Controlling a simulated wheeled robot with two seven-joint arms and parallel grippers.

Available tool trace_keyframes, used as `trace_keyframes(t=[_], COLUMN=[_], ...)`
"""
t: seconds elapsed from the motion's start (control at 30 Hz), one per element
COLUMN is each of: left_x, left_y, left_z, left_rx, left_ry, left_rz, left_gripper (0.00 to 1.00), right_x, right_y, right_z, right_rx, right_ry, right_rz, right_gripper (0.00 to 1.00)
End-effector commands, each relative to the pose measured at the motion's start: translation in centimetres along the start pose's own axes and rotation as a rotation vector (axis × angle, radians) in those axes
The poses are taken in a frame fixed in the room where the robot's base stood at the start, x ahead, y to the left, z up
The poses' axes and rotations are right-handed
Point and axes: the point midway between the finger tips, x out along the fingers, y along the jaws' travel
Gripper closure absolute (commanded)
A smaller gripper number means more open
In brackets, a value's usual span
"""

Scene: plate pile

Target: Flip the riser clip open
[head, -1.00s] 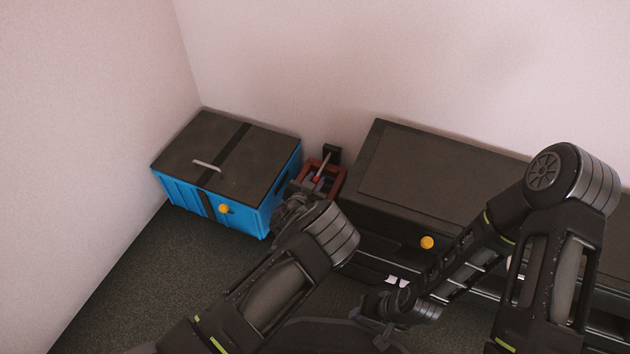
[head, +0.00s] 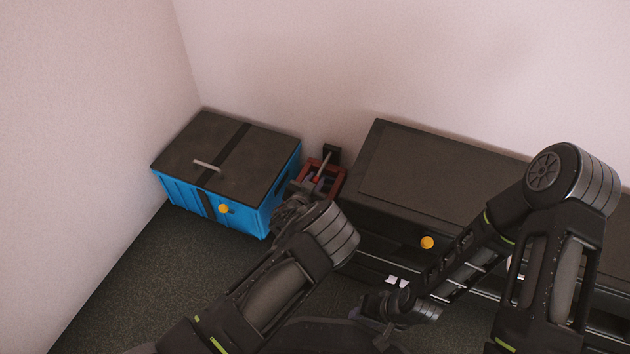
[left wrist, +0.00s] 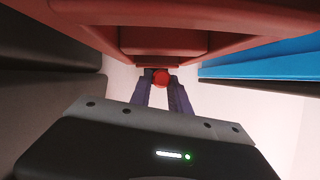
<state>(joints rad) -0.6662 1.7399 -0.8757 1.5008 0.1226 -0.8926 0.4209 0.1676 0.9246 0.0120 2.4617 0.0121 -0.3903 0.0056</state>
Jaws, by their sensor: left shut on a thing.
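The riser clip is not clearly told apart; a dark red frame (head: 333,178) with a red part and a light rod stands between the blue box and the dark cabinet. My left gripper reaches this frame in the head view, its fingers mostly hidden by my wrist. In the left wrist view the two fingers of my left gripper (left wrist: 160,82) are closed on a small round red knob (left wrist: 161,78), just below the dark red frame (left wrist: 165,40). My right gripper (head: 385,335) is low in front of the cabinet, and its fingers are too small and dark to read.
A blue box (head: 185,196) with a dark lid, a handle and a yellow knob stands left of the frame. A long dark cabinet (head: 440,180) with a yellow knob (head: 427,243) stands right. The frame sits in the narrow gap between them. Open floor (head: 150,270) lies in front of the box.

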Motion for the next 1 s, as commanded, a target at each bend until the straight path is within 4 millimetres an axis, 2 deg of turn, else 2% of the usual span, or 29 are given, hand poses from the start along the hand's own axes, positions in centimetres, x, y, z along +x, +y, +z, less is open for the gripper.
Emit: trace_keyframes(t=[0.27,0.47,0.67,0.8,1.0], left_x=[0.0,-0.2,-0.6,-0.8,-0.7], left_y=[0.0,-0.2,-0.5,-0.8,-1.2], left_z=[-0.1,-0.8,-2.4,-3.8,-5.7], left_rx=[-0.001,-0.001,0.002,0.008,0.021], left_ry=[-0.002,-0.030,-0.111,-0.199,-0.346], left_rz=[0.001,0.005,0.020,0.036,0.064], left_gripper=[1.00,1.00,1.00,1.00,1.00], right_x=[-0.1,-0.9,-2.6,-4.4,-5.9], right_y=[0.0,-0.3,-1.0,-1.5,-2.0], right_z=[0.0,0.1,0.2,0.4,0.5], right_rx=[0.000,-0.001,-0.003,-0.004,-0.005], right_ry=[0.000,-0.001,-0.003,-0.012,-0.020], right_rz=[0.000,0.001,0.004,0.004,0.004], right_gripper=[0.64,0.64,0.64,0.64,0.64])
